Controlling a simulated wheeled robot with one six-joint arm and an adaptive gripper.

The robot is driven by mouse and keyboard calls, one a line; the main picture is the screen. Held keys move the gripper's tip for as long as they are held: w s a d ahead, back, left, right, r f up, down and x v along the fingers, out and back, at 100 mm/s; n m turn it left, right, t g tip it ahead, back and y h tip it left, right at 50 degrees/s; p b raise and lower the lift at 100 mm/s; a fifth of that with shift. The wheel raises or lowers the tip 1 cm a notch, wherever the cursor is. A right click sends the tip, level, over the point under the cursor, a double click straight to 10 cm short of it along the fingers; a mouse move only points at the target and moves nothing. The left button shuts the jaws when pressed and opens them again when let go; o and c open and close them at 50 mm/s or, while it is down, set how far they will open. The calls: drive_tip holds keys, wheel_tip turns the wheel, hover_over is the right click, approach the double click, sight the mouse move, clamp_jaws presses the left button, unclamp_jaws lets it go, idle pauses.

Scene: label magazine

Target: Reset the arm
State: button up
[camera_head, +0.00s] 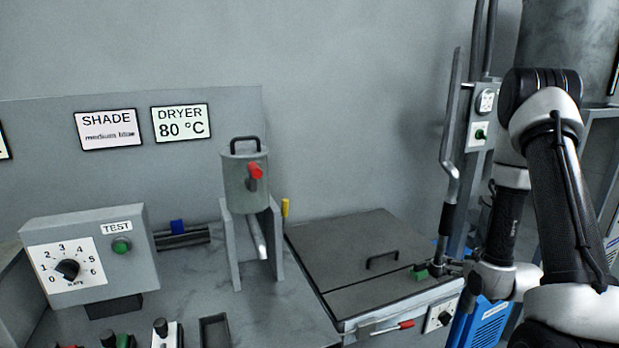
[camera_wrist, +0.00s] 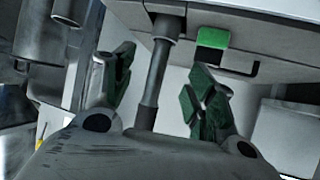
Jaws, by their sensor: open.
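My gripper (camera_wrist: 160,88) is open in the wrist view, with its two green-padded fingers spread apart. A grey rod (camera_wrist: 152,85) runs between the fingers, with visible gaps on both sides. A green block (camera_wrist: 213,38) on a pale casing lies just beyond the right finger. In the head view my arm comes down from the right, and my gripper (camera_head: 456,268) is small and dark beside the front right corner of the lidded box (camera_head: 350,245). A green piece (camera_head: 420,273) shows at that corner. The fingertips are hard to make out there.
A long grey lever (camera_head: 450,130) and a post with a green button (camera_head: 480,133) rise close to my arm. A grey cylinder with a red knob (camera_head: 245,185) stands on a bracket. The dial box (camera_head: 85,255) is at left. A blue case (camera_head: 490,322) sits below my arm.

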drive_tip(key=s+d+f+g, duration=0.1)
drive_tip(key=s+f+g, duration=0.3)
drive_tip(key=s+g, duration=0.15)
drive_tip(key=s+r+m+g+h, duration=0.1)
drive_tip(key=s+r+g, duration=0.5)
drive_tip(key=s, duration=0.4)
drive_tip(key=s+a+r+t, duration=0.1)
drive_tip(key=s+a+r, duration=0.3)
drive_tip(key=r, duration=0.5)
drive_tip(key=s+a+r+t, duration=0.1)
drive_tip(key=s+a+r, duration=0.2)
drive_tip(key=r, duration=0.6)
drive_tip(key=s+a+r+n+t, duration=0.1)
drive_tip(key=s+a+r, duration=0.3)
drive_tip(key=s+r, duration=0.3)
wheel_tip(320, 180, up, 3)
drive_tip(key=shift+s+a+r+t+y, duration=0.1)
drive_tip(key=shift+s+a+t+y, duration=0.05)
drive_tip(key=shift+a+t+y, duration=0.2)
